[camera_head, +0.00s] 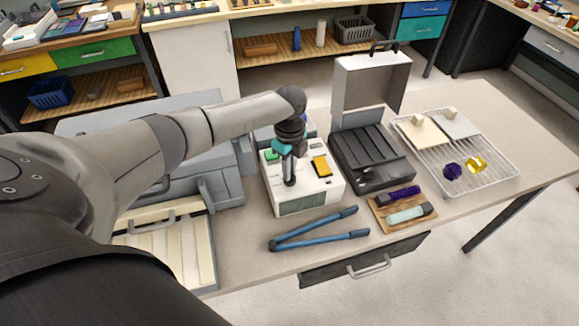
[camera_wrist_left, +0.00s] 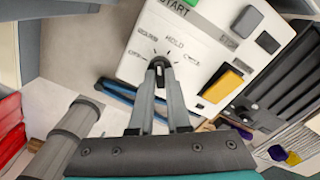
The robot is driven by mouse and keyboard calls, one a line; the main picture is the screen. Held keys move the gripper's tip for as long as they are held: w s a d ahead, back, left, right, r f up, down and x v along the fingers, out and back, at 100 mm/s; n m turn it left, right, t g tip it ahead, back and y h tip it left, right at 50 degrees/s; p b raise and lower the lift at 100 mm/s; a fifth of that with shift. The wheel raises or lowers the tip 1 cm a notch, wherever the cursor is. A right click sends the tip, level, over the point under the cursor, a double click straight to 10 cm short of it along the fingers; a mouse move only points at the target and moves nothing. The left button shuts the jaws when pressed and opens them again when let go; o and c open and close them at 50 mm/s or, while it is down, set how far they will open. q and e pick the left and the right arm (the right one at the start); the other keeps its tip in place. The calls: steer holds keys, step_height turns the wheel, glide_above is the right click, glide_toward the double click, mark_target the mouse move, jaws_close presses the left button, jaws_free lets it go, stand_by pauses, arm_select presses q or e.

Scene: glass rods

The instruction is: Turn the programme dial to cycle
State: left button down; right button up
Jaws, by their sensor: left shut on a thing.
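The white controller box (camera_head: 325,187) stands on the table near the middle of the head view. It also fills the upper middle of the left wrist view (camera_wrist_left: 209,45). My left gripper (camera_head: 289,181) reaches down onto its top panel. In the left wrist view my left gripper (camera_wrist_left: 160,75) has its fingertips shut on the small dark programme dial (camera_wrist_left: 159,62). Labels ring the dial: HOLD is above it, OFF is to the left, and a partly readable word starting with C is to the right. The fingers partly hide the dial, and I cannot tell its setting. My right gripper is not in view.
A yellow switch (camera_head: 321,166) and a green START button (camera_head: 271,155) sit on the same panel, close to the gripper. An open dark case (camera_head: 372,155) stands right of the box. Blue-handled tongs (camera_head: 320,238) lie in front. A wire rack (camera_head: 490,172) is further right.

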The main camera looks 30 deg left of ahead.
arm_select(q)
steer(key=m, duration=0.3)
steer(key=shift+m, duration=0.4)
steer(key=m, duration=0.3)
steer(key=shift+m, duration=0.3)
steer(key=m, duration=0.4)
steer(key=shift+m+b, duration=0.3)
steer(key=shift+b, duration=0.1)
steer(key=shift+m, duration=1.9)
steer(key=c, duration=0.9)
jaws_free()
steer(key=shift+b, duration=0.3)
